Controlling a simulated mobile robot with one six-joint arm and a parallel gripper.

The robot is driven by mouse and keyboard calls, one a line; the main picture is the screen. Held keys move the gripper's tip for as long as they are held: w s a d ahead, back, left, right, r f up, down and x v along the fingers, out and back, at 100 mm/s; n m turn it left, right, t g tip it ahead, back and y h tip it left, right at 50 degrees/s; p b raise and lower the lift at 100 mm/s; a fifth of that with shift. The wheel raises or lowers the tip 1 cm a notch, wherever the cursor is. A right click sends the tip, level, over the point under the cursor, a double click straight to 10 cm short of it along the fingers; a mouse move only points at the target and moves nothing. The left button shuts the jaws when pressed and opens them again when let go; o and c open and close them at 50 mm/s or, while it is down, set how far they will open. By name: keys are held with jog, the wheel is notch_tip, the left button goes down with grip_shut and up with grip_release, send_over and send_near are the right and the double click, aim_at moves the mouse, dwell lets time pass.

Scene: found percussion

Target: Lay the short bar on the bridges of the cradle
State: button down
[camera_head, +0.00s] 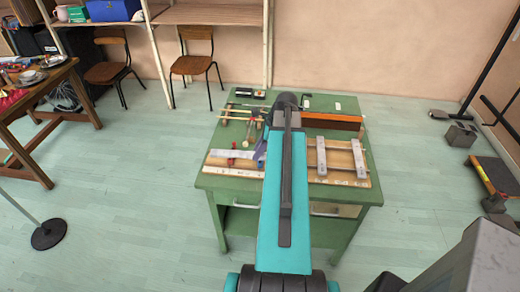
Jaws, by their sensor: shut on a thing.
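The wooden cradle (341,178) lies along the front of the green table, with a pale strip on its near edge. Two silver-grey bars (321,156) lie crosswise on its right part. Another pale grey bar (232,154), seemingly the short bar, shows over the left part, turned sideways to those two. My gripper (261,156) is at this bar's right end, shut on it and largely hidden by my teal arm. The cradle's middle and the bridges there are hidden too. I cannot tell whether the held bar touches the cradle.
The green table (208,182) also holds a long orange-brown block (332,121) behind the cradle, and beaters and sticks (240,112) at back left. A small red thing (231,161) is by the held bar. Open floor surrounds the table.

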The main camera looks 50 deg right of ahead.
jog(key=shift+s+d, duration=0.3)
jog(key=shift+r+p, duration=0.1)
jog(key=shift+p, duration=0.3)
jog(key=shift+f+b, duration=1.35)
jog(key=shift+f, duration=1.7)
jog(key=shift+w+d+p, duration=0.3)
jog(key=shift+w+d, duration=0.4)
jog(key=shift+d, duration=0.35)
jog(key=shift+w+d+p, duration=0.35)
jog(key=shift+w+d, duration=0.3)
jog(key=shift+d, duration=0.45)
jog(key=shift+w+d+p, duration=0.3)
jog(key=shift+w+d, duration=0.4)
jog(key=shift+d, duration=0.35)
jog(key=shift+f, duration=0.3)
jog(key=shift+f, duration=0.25)
jog(key=c, duration=1.3)
grip_release()
jog(key=shift+r, duration=0.1)
